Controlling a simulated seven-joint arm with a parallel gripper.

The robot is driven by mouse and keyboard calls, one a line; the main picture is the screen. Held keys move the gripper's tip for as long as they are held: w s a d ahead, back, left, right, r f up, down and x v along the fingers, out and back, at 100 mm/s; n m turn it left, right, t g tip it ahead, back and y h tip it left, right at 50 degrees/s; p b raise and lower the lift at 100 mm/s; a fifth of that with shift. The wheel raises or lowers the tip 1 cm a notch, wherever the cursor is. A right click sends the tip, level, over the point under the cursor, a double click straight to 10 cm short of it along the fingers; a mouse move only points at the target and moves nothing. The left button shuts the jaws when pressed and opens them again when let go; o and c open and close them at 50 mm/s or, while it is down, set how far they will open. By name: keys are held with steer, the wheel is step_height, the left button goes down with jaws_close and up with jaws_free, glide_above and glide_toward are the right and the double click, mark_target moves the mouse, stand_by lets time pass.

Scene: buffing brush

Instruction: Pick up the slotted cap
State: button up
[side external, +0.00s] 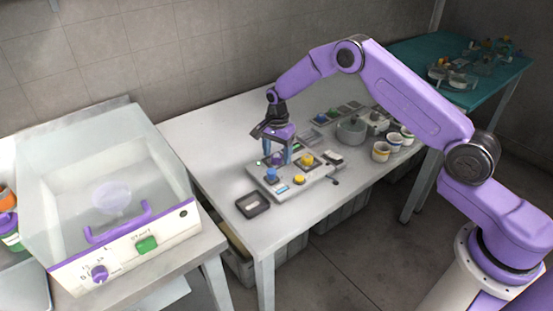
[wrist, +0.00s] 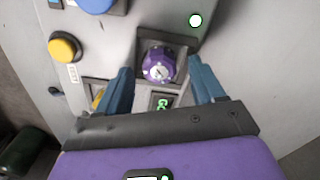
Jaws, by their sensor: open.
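A purple cap (wrist: 158,64) with a pale round face and a dark mark across it, which looks like the slotted cap, sits in a dark square recess on a light grey panel (wrist: 225,105). In the side view the purple cap (side external: 277,160) is small, on the panel box (side external: 312,181). My gripper (wrist: 162,68) is open, its two blue fingers on either side of the cap with gaps to both. The side view shows my gripper (side external: 277,157) pointing down over the panel. Its exact height above the cap is unclear.
A yellow button (wrist: 64,47) and a blue knob (wrist: 96,3) are near the cap on the panel. A dark tray (side external: 253,204) lies in front of the panel. A grey bowl (side external: 351,130) and several cups (side external: 381,151) stand to the right. The table's left part is clear.

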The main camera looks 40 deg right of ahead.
mark_target(277, 155)
steer(key=c, duration=1.1)
steer(key=shift+r, duration=0.55)
step_height(277, 155, up, 2)
steer(key=shift+r, duration=0.15)
steer(key=s+d+r, duration=0.1)
steer(key=s+r, duration=0.8)
steer(key=s, duration=0.5)
steer(key=s+d+f+n, duration=0.1)
steer(key=s+d+n, duration=0.3)
steer(key=s+n, duration=0.75)
steer(key=w+a+m, duration=0.1)
steer(key=w+m, duration=0.2)
steer(key=w, duration=0.1)
steer(key=w+a+r+m, duration=0.1)
steer(key=w+m, duration=0.2)
steer(key=m, duration=0.1)
steer(key=w+a+m, duration=0.2)
steer(key=w+m, duration=0.2)
steer(key=shift+w+r+m, duration=0.25)
steer(key=shift+w, duration=0.05)
